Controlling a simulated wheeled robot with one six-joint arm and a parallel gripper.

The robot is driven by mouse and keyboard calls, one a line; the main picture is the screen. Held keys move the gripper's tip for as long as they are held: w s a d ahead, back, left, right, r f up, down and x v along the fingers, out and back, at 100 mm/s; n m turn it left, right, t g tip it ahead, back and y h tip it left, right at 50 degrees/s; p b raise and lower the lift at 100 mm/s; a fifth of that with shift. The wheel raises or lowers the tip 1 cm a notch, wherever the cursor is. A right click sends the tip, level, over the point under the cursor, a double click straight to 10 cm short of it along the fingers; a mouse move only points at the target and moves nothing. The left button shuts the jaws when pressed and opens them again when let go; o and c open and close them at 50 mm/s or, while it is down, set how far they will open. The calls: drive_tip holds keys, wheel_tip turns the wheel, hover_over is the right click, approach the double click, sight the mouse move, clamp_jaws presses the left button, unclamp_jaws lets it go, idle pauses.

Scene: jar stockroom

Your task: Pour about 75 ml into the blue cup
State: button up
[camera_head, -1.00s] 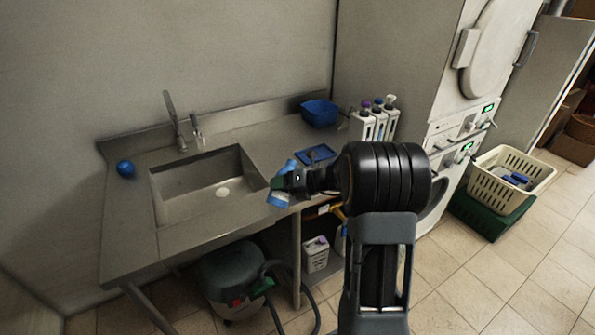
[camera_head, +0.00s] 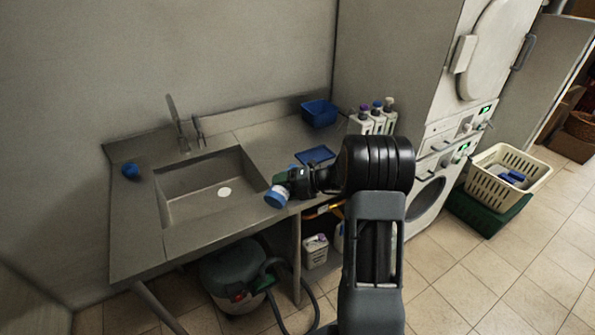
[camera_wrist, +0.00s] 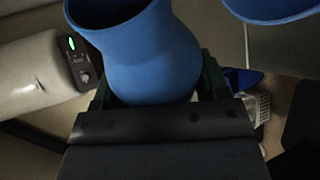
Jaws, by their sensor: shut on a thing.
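My gripper (camera_head: 286,188) is shut on a blue, waisted vessel (camera_head: 276,197), held over the front edge of the counter, right of the sink. In the wrist view the vessel (camera_wrist: 145,65) sits between the fingers; its upper end is cut off by the frame, and its contents are hidden. A second blue rounded form (camera_wrist: 275,8) shows at the wrist view's top right, apart from the held vessel; I cannot tell whether it is a cup. A small round blue object (camera_head: 130,170) stands on the counter left of the sink; I cannot tell whether it is the blue cup.
The sink (camera_head: 205,190) lies left of my gripper. A blue tray (camera_head: 315,154), a blue bin (camera_head: 320,113) and white bottles (camera_head: 366,124) stand on the counter's right part. A vacuum cleaner (camera_head: 232,275) is below. A cream basket (camera_head: 505,177) stands at the right.

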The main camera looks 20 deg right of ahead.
drive_tip(key=shift+w+d+r+m+y+p, duration=0.15)
drive_tip(key=shift+r+m+y+p, duration=0.2)
drive_tip(key=shift+p, duration=0.5)
drive_tip(key=shift+r+m+y+p, duration=0.35)
drive_tip(key=shift+r+m+p, duration=0.15)
drive_tip(key=shift+p, duration=1.45)
drive_tip(key=shift+s+a+r+p, duration=0.2)
drive_tip(key=shift+s+a+p, duration=0.2)
drive_tip(key=shift+p, duration=0.1)
drive_tip(key=shift+w+d+r+m+g+y+p, duration=0.1)
drive_tip(key=shift+r+m+g+y+p, duration=0.35)
drive_tip(key=shift+p, duration=0.95)
idle(0.4)
